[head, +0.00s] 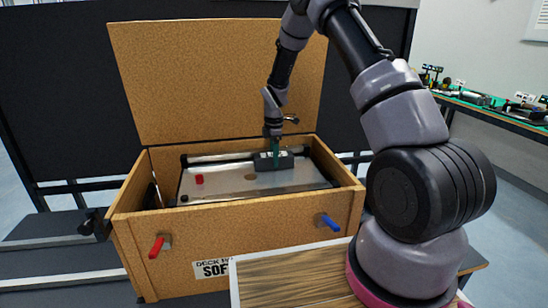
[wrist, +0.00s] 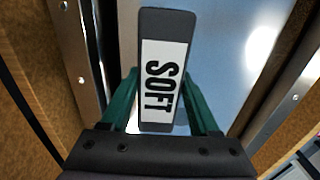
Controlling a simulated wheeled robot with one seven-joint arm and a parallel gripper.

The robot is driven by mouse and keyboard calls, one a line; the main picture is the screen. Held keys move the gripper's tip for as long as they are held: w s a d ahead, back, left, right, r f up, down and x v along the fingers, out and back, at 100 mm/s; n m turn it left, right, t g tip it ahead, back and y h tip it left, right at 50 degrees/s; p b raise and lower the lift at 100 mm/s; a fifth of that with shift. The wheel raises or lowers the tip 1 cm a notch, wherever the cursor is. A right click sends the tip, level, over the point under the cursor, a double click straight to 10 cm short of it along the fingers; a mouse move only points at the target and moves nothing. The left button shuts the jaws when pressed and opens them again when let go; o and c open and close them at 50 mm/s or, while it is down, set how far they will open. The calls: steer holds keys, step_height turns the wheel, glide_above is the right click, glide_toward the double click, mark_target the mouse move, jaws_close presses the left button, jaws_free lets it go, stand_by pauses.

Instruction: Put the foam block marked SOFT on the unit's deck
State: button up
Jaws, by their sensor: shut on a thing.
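The dark grey foam block (head: 263,163) has a white label; in the wrist view the block (wrist: 167,22) reads SOFT. My gripper (head: 275,153) has green fingers and is shut on the block, one finger on each side, as the wrist view (wrist: 165,100) shows. The block is over the metallic deck (head: 222,183) inside the open wooden box, toward its back right. I cannot tell whether its underside touches the deck. The deck also shows behind the block in the wrist view (wrist: 225,40).
The wooden box (head: 290,207) has walls around the deck and a raised lid (head: 210,80) behind. A red piece (head: 199,179) sits on the deck's left part. A red handle (head: 157,246) and a blue handle (head: 330,222) stick out in front. A wooden board (head: 290,278) lies in front.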

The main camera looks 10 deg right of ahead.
steer(key=o, duration=1.4)
steer(key=shift+f, duration=0.1)
